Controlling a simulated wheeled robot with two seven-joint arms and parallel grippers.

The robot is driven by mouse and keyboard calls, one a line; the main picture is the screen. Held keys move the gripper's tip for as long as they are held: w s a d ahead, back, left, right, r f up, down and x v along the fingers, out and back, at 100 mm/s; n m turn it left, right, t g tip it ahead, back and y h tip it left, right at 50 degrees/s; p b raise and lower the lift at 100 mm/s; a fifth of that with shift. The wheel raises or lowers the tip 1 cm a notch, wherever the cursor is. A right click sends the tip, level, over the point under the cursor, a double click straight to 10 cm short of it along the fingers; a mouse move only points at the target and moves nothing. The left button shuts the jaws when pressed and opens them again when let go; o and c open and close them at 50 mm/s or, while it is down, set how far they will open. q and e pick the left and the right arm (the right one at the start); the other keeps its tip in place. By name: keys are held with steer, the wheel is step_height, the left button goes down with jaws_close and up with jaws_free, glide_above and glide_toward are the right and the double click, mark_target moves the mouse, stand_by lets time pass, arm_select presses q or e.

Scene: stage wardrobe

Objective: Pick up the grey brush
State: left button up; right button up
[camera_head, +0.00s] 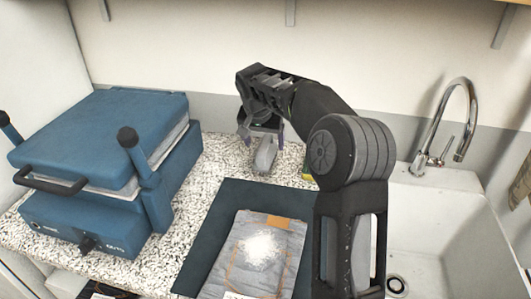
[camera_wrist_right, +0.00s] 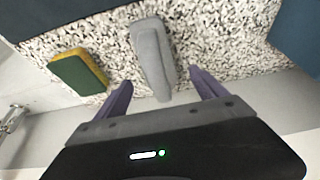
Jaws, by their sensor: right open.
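The grey brush (camera_head: 265,155) lies on the speckled counter towards the back wall. In the wrist view the grey brush (camera_wrist_right: 152,58) lies between and just beyond the fingertips. My right gripper (camera_head: 260,134) is over it in the head view, pointing down. In the wrist view the purple fingers of my right gripper (camera_wrist_right: 160,78) are spread apart, with nothing held between them. The arm hides part of the counter behind it. My left gripper is not in view.
A green and yellow sponge (camera_wrist_right: 78,72) lies beside the brush. A blue press (camera_head: 100,140) stands on the left. A dark mat (camera_head: 205,225) with a folded grey garment (camera_head: 262,255) is in front. A sink (camera_head: 440,235) with a tap (camera_head: 468,110) is on the right.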

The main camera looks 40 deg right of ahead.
steer(key=p+x, duration=0.1)
steer(key=x, duration=0.3)
steer(key=shift+w+d+f, duration=0.1)
steer(key=shift+d+f, duration=0.2)
stand_by(0.3)
steer(key=c, duration=1.5)
